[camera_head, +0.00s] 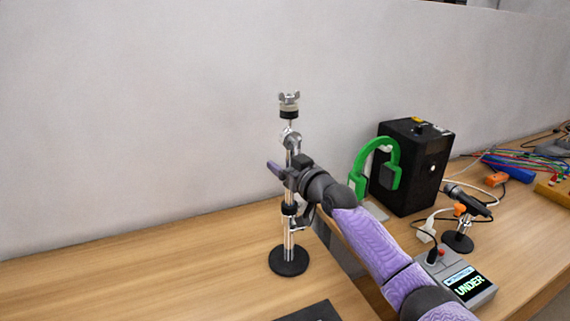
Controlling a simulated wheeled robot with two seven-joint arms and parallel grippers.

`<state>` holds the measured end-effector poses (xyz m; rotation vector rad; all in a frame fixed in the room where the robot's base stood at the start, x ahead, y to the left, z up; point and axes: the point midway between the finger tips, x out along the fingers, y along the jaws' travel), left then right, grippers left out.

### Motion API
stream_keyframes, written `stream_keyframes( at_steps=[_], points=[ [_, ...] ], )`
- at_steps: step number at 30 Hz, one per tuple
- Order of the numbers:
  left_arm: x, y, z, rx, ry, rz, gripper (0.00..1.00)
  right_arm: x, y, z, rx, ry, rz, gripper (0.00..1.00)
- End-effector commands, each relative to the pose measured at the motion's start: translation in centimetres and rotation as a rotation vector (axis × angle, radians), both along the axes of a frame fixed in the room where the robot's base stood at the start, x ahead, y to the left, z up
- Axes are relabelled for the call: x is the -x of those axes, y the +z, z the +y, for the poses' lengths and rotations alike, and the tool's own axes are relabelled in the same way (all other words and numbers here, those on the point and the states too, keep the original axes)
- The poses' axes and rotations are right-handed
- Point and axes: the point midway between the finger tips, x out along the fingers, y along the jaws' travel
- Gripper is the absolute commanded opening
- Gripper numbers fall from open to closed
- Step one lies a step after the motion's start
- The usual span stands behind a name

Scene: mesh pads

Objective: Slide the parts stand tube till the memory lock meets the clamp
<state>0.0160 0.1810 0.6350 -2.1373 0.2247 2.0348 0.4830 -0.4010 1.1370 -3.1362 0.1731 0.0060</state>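The parts stand (289,238) stands upright on a round black base (289,262) on the wooden table. Its chrome tube rises to a silver tilter (290,138) and a wing nut (289,97) over pale and black pads. A black clamp or collar (289,208) sits partway down the tube; I cannot tell a memory lock apart from it. My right gripper (281,171) comes in from the right at the upper tube, with a purple finger showing left of it. Whether the fingers are closed on the tube is hidden by the wrist. My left gripper is not in view.
A black speaker box (409,168), green headphones (377,163), a small microphone on a stand (459,235) and a grey device with a lit screen (463,282) are at right. Coloured cables lie farther right. A dark flat object (312,312) is at the front. The table left is clear.

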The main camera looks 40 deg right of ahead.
Motion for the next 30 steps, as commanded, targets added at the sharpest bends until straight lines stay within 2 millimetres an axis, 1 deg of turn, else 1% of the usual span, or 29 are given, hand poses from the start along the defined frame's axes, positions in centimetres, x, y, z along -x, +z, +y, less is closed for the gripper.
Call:
stream_keyframes(
  at_steps=[5, 8, 11, 18, 21, 25, 30],
  points=[
    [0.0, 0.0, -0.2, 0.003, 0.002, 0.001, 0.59, 0.0, 0.1, 0.0, 0.0, 0.0, -0.002, 0.66],
    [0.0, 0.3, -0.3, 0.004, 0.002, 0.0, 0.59, 0.6, 0.1, 0.0, 0.001, 0.0, -0.001, 0.66],
    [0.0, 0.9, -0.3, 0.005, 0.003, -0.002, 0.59, 1.9, 0.2, 0.2, 0.001, 0.0, 0.0, 0.66],
    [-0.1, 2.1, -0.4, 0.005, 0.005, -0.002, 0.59, 6.7, 0.1, 0.7, 0.0, 0.0, 0.002, 0.66],
    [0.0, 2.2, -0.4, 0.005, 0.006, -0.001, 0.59, 8.4, 0.1, 0.9, 0.001, 0.0, 0.002, 0.66],
    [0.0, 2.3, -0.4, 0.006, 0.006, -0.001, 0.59, 9.6, 0.0, 1.0, 0.0, 0.0, 0.0, 0.66],
    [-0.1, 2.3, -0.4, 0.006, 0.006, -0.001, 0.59, 9.9, 0.1, 1.1, 0.0, 0.0, -0.001, 0.66]
  ],
)
